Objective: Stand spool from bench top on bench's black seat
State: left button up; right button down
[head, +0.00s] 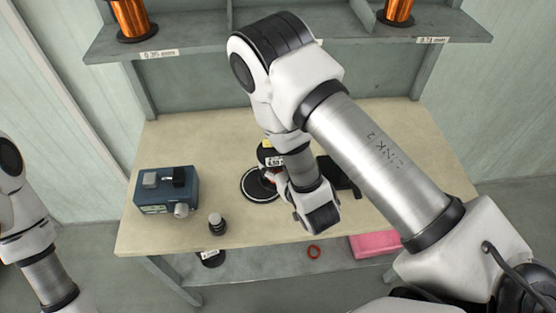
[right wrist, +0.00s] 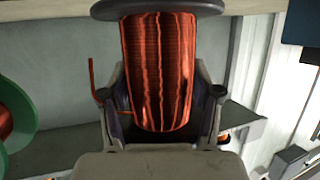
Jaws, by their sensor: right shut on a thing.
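The spool (right wrist: 158,70) has orange-red wire, a dark flange and a loose wire end at its left in the right wrist view. In the head view its black, labelled end (head: 268,154) shows beside my right arm. My right gripper (right wrist: 160,110) is shut around its wound middle; in the head view the gripper (head: 276,176) is partly hidden by my arm. The black seat (head: 256,194), a round disc with a pale ring, lies on the bench just below the spool, partly covered. I cannot tell whether they touch. My left gripper is out of view.
On the bench (head: 190,128) are a blue-grey device (head: 166,191) at left, a small dark knob-like object (head: 217,223) and a black item (head: 345,175) at right. A shelf (head: 215,45) holds copper spools. A pink box (head: 372,245) and red ring (head: 314,252) lie below.

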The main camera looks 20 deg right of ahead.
aim_at(260, 152)
jog(key=a+n+y, duration=0.2)
jog(key=a+y, duration=0.1)
jog(key=shift+s+p, duration=0.15)
jog(key=shift+p, duration=0.15)
jog(key=r, duration=0.1)
jog(key=w+a+r+n+y+p, duration=0.1)
jog(key=r+n+g+y+p, duration=0.1)
jog(key=r, duration=0.1)
jog(key=shift+w+a, duration=0.2)
jog(key=shift+w, duration=0.05)
jog(key=shift+w+d+r, duration=0.15)
jog(key=shift+d+r, duration=0.15)
jog(key=shift+r, duration=0.15)
notch_tip(260, 152, down, 7)
jog(key=b, duration=0.5)
jog(key=shift+f+b, duration=0.35)
jog(key=shift+f, duration=0.1)
jog(key=shift+c, duration=0.8)
grip_release()
